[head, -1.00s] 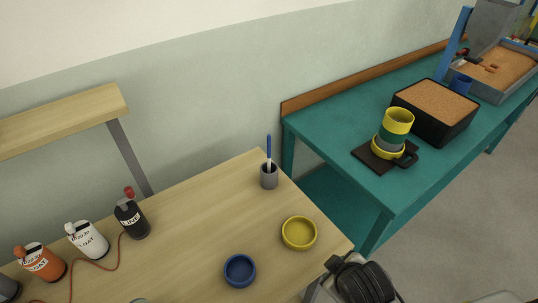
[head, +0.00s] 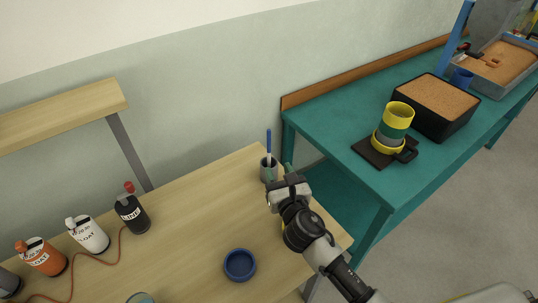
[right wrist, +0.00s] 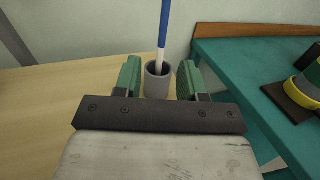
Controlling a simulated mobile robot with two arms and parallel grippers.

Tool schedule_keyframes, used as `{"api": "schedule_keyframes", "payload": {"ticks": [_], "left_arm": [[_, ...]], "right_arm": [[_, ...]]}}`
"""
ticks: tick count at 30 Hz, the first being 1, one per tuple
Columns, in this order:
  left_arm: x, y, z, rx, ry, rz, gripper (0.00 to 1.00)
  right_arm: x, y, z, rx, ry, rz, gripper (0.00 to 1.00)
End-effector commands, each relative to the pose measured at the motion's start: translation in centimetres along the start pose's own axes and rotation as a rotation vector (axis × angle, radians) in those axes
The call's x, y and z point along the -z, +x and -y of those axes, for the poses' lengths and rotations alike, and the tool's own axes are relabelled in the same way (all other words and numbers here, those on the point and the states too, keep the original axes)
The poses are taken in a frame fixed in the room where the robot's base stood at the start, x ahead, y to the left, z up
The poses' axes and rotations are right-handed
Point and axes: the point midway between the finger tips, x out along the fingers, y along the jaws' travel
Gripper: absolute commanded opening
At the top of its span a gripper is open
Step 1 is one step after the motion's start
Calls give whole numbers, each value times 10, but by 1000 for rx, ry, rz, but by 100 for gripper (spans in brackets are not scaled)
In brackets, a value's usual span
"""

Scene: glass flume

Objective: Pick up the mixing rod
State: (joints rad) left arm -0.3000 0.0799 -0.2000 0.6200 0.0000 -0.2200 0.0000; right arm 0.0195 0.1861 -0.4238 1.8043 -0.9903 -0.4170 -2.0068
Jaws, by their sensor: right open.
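The mixing rod (head: 268,143) has a blue upper part and a pale lower part, and stands nearly upright in a grey cup (head: 264,173) near the back right corner of the wooden table. In the right wrist view the rod (right wrist: 164,28) rises out of the cup (right wrist: 158,84), between and beyond my green fingertips. My right gripper (head: 279,176) is open and empty, just in front of the cup; it also fills the lower part of the right wrist view (right wrist: 158,80). The rod's lower end is hidden inside the cup. My left gripper is not in view.
A blue bowl (head: 239,264) sits near the front of the wooden table (head: 185,225). Bottles, including a black one (head: 133,213), stand at the left. The teal bench (head: 345,185) at the right carries stacked cups (head: 396,118).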

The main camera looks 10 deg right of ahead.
Motion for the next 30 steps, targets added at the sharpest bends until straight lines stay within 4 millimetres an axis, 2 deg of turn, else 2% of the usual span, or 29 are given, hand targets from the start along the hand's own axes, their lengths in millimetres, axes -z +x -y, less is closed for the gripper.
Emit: {"api": "schedule_keyframes", "payload": {"ticks": [6, 14, 21, 25, 30], "left_arm": [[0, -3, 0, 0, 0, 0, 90], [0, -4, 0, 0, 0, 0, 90], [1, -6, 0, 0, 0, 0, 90], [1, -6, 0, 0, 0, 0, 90], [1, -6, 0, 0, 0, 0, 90]], "right_arm": [[-1, 36, 0, 2, -2, 2, 40], [-2, 57, 1, 3, 1, 1, 40], [0, 92, 4, 3, 4, 0, 40], [0, 101, 4, 2, 2, 0, 40], [0, 103, 4, 2, 2, 0, 40]]}}
